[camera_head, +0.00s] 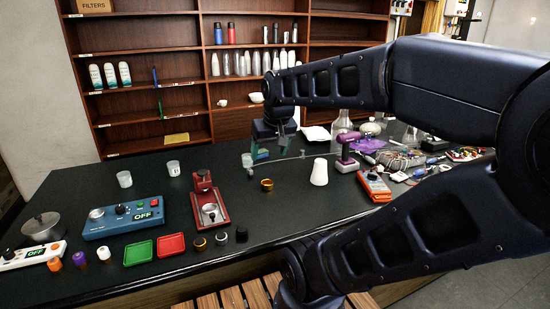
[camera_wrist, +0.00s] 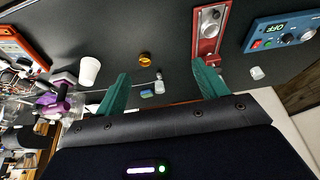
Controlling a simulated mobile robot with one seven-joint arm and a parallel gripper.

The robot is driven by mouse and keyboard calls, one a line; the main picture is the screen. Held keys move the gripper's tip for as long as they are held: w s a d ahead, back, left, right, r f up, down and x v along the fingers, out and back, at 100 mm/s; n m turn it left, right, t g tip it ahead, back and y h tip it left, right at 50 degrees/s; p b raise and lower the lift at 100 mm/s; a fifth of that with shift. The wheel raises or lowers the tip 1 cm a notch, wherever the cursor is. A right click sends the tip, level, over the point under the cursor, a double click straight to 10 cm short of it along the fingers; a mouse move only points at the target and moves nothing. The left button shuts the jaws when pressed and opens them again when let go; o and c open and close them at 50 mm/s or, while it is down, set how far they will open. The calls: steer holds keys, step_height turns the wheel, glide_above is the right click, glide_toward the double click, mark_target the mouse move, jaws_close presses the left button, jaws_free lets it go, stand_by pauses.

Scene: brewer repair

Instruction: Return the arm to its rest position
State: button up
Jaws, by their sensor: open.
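My gripper (camera_head: 264,140) hangs over the dark bench (camera_head: 300,215), toward its back edge, at the end of my outstretched arm. In the wrist view its two green fingers stand wide apart with nothing held between them (camera_wrist: 162,86). Beyond the fingers, a small blue-and-green item (camera_wrist: 147,93) lies on the bench, apart from them. The arm reaches in from the right and hides part of the shelves and bench.
A red brewer stand (camera_head: 209,203), a blue control box (camera_head: 123,218), a brass ring (camera_head: 267,184) and a white cup (camera_head: 319,172) stand on the bench. A purple tool (camera_head: 347,150) and an orange meter (camera_head: 374,186) lie right. A wooden shelf unit (camera_head: 160,88) stands behind.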

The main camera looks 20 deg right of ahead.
steer(key=shift+s+d+f, duration=0.15)
steer(key=shift+s+f, duration=0.2)
steer(key=shift+s, duration=0.3)
steer(key=shift+s+d+f, duration=0.15)
steer(key=shift+s+f, duration=0.2)
steer(key=shift+s, duration=0.25)
